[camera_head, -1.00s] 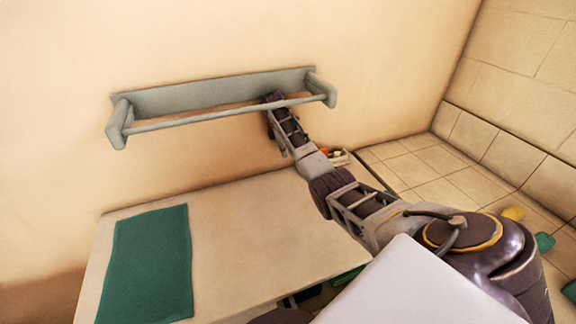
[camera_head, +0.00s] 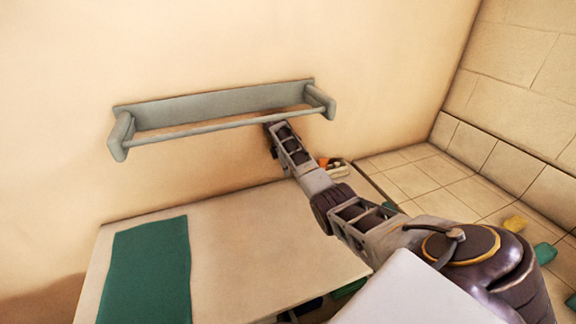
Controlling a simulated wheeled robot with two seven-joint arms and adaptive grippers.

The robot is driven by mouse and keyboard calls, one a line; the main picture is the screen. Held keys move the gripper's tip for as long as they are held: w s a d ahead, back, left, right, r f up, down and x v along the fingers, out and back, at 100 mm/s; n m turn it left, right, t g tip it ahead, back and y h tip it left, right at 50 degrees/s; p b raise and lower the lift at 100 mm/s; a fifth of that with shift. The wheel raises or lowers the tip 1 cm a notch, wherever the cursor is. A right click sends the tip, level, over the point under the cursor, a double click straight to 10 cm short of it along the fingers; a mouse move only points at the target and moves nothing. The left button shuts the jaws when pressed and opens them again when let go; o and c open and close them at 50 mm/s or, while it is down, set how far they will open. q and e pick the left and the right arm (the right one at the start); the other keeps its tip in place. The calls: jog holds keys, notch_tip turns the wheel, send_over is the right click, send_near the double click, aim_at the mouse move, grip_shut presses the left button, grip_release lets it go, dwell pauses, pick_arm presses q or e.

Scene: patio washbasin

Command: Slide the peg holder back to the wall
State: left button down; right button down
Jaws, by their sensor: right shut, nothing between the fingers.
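My right gripper (camera_head: 271,137) is at the wall, just below the front bar of a grey wall rack (camera_head: 215,103). It is shut and nothing shows in it; the fingertips are small and partly hidden by my arm. No thing in view is clearly the peg holder. A small pale tray (camera_head: 339,173) with orange and other small items shows beyond the table's far right corner, partly hidden behind my right arm; I cannot tell whether it is the peg holder. My left gripper is not in view.
A pale table (camera_head: 245,235) stands below the rack, with a green cloth (camera_head: 150,270) on its left side. The rest of its top is mostly clear. Yellow (camera_head: 514,223) and green (camera_head: 545,253) items lie on the tiled floor at the right.

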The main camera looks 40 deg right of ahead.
jog(key=shift+x, duration=3)
jog(key=shift+d, duration=0.15)
jog(key=shift+s+d+r+p, duration=0.15)
jog(key=shift+s+d+p, duration=0.2)
jog(key=shift+d+p, duration=0.35)
jog(key=shift+s+d, duration=0.2)
jog(key=shift+d, duration=0.15)
jog(key=shift+p, duration=0.4)
